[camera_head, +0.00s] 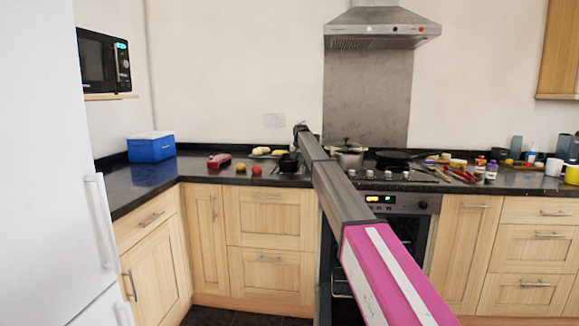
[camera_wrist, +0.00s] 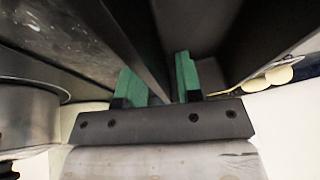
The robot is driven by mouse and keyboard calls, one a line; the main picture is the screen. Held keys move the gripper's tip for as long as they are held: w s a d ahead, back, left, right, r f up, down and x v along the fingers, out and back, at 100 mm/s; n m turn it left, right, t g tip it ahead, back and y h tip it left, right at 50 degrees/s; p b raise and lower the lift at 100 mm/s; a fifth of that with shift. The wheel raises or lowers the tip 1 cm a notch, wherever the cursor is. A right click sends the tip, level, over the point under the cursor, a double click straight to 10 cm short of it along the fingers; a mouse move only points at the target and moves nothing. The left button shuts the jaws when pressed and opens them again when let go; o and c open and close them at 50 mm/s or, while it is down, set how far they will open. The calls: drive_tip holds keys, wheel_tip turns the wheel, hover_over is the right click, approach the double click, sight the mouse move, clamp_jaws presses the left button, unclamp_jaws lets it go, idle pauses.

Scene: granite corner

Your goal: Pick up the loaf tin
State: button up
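The loaf tin (camera_head: 288,163) is a small black tin on the dark counter, left of the hob in the head view. My arm reaches over the counter and partly hides the area beside it. In the wrist view, dark walls of the tin (camera_wrist: 222,22) fill the top of the picture. My gripper (camera_wrist: 157,66) has two green finger pads set apart, one on each side of a dark tin wall. A narrow gap shows between the pads and the wall, so the fingers look open around it. The fingertips are hidden in the head view.
A steel pot (camera_head: 349,155) stands close right of the tin; it also shows in the wrist view (camera_wrist: 28,115). A red apple (camera_head: 257,170), a yellow fruit (camera_head: 240,167) and a red object (camera_head: 219,161) lie to the left. A blue box (camera_head: 151,148) stands in the corner.

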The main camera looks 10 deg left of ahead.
drive_tip(key=shift+x, duration=0.85)
clamp_jaws()
drive_tip(key=shift+r, duration=0.1)
drive_tip(key=shift+r, duration=0.1)
